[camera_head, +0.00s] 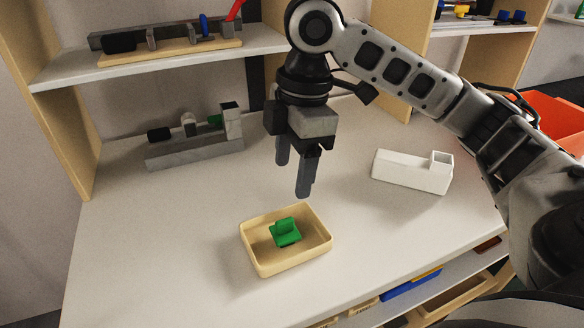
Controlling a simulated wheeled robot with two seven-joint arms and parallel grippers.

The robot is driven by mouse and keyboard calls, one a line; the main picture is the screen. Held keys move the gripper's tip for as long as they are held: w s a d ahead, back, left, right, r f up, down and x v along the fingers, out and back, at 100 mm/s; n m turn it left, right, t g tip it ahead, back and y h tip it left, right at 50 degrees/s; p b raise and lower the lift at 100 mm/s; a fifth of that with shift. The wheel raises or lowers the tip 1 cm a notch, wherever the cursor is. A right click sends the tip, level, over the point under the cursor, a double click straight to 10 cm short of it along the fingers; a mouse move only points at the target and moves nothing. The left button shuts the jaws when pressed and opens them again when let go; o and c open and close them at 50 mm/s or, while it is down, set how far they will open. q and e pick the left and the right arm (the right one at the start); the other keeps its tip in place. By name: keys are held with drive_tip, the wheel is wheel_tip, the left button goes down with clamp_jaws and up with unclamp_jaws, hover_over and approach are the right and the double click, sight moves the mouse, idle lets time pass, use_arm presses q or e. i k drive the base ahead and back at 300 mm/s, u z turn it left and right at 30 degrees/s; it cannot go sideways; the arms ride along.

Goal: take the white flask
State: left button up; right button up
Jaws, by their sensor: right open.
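A white, long block-like piece with a raised, square, hollow end (410,172) lies on the table to the right of my right gripper. No plain flask shape shows, and I cannot tell whether this piece is the white flask. A small whitish part (188,125) also sits on the grey fixture at the back left. My right gripper (293,178) points down, open and empty, above the middle of the table, behind the tan tray. It is apart from the white piece. My left gripper is not in view.
A tan tray (258,268) with a green piece (285,232) stands at the front. The grey fixture (195,150) holds black and green parts. A shelf (150,65) hangs at the back left. An orange bin (556,118) is far right. The table's left front is clear.

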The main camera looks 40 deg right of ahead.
sight(433, 175)
drive_tip(key=k, duration=1)
